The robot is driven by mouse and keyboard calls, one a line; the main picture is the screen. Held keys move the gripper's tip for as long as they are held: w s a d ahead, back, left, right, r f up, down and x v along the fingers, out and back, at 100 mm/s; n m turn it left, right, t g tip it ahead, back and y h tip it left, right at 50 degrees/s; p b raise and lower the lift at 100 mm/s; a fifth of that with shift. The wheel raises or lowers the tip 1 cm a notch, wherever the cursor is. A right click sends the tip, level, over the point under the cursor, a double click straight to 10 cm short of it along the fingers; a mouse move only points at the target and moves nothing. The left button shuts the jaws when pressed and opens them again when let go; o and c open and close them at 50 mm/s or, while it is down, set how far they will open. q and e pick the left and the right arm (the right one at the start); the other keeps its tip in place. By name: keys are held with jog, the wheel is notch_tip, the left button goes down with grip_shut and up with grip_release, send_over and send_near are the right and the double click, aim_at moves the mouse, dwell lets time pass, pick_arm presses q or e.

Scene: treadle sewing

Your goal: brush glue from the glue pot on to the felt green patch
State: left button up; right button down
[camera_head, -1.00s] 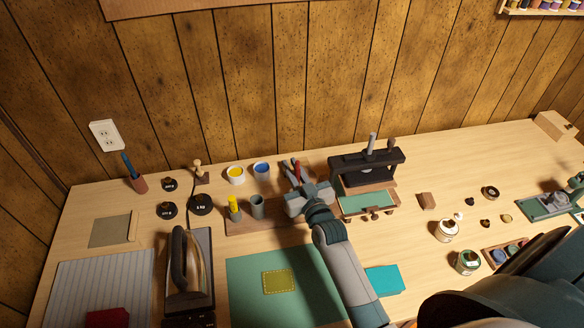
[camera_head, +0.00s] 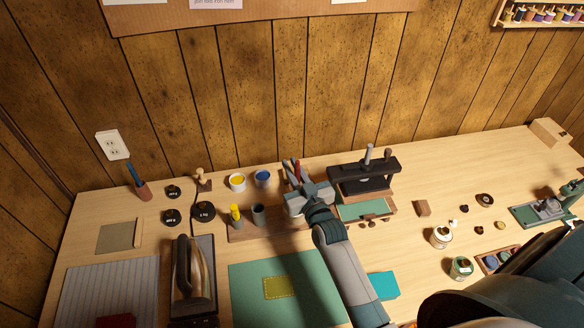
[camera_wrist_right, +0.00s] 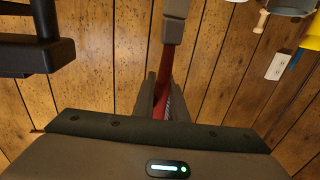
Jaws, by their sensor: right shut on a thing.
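My right gripper (camera_head: 305,194) is at the rear middle of the table, above the brown tool rack. It is shut on a red-handled thing; the red handle (camera_wrist_right: 167,68) stands between its fingers in the wrist view, with a grey block at its end. Whether it is a brush is not clear. A yellow-green patch (camera_head: 277,287) with a dashed edge lies on the green mat (camera_head: 250,270). Two small jars stand at the right, a white one (camera_head: 441,237) and a green-labelled one (camera_head: 461,268); I cannot tell which is the glue pot. My left gripper is not in view.
A black press (camera_head: 364,177) stands just right of the gripper. Yellow (camera_head: 237,181) and blue (camera_head: 263,179) paint pots are to its left. An iron (camera_head: 184,275) stands left of the mat.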

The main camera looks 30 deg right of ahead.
jog(key=shift+r+p, duration=0.95)
jog(key=shift+r, duration=0.35)
jog(key=shift+s+f, duration=0.1)
jog(key=shift+f, duration=0.05)
